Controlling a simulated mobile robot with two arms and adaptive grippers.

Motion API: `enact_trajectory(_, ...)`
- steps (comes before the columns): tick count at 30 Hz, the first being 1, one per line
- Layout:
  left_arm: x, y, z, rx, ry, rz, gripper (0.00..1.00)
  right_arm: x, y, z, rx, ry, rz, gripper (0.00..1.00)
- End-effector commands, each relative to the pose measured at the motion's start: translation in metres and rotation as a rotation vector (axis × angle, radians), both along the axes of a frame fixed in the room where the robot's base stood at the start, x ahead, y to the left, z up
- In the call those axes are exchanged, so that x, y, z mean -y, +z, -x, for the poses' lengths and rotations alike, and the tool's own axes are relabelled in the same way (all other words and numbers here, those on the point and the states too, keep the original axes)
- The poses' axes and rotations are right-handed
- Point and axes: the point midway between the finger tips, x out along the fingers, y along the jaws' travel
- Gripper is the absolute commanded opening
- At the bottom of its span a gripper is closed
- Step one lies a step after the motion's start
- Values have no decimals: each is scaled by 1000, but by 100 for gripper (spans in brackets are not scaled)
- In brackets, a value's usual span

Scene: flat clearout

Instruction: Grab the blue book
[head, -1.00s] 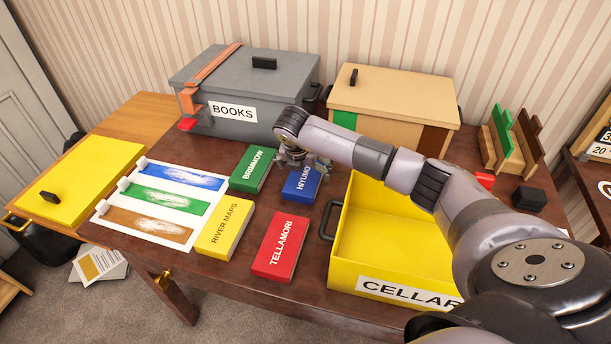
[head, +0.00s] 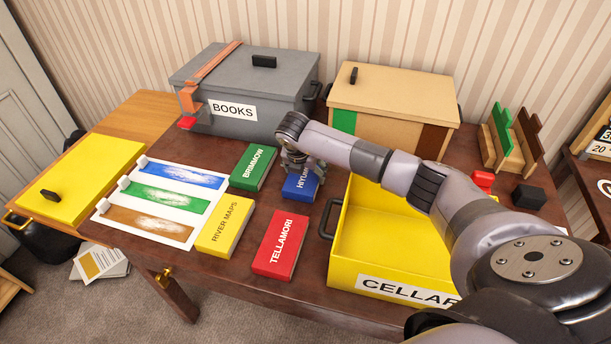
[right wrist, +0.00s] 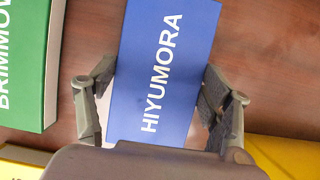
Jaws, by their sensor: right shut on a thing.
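The blue book (head: 297,187), lettered HIYUMORA, lies on the dark wooden table between the green book and the yellow bin. It also fills the middle of the right wrist view (right wrist: 163,65). My right gripper (head: 302,165) is over the book from above, with one finger at each long side; in the right wrist view the fingers (right wrist: 160,100) are shut on its edges. The book appears still flat at table level. The gripper and wrist cover part of the book in the head view. My left gripper is not in view.
A green book (head: 253,168), a yellow book (head: 225,228) and a red book (head: 281,246) lie close by. The open yellow CELLAR bin (head: 335,255) stands just right. A grey BOOKS box (head: 285,93) and a tan box (head: 393,100) stand behind.

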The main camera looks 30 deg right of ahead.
Motion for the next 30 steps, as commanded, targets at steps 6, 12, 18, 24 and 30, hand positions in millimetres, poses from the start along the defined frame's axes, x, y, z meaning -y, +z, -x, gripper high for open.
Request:
enact_trajectory(6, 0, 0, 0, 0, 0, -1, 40, 0, 0, 0, 0, 0, 0, 47)
enact_trajectory(12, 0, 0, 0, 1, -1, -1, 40, 0, 1, -1, 2, -1, 0, 34)
enact_trajectory(18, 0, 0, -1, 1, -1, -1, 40, 0, 1, -1, 2, -1, 1, 34)
enact_trajectory(24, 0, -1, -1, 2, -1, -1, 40, 0, 11, -1, 3, 0, 0, 34)
enact_trajectory(30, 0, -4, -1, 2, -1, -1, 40, 1, 44, -2, 7, 0, 0, 34)
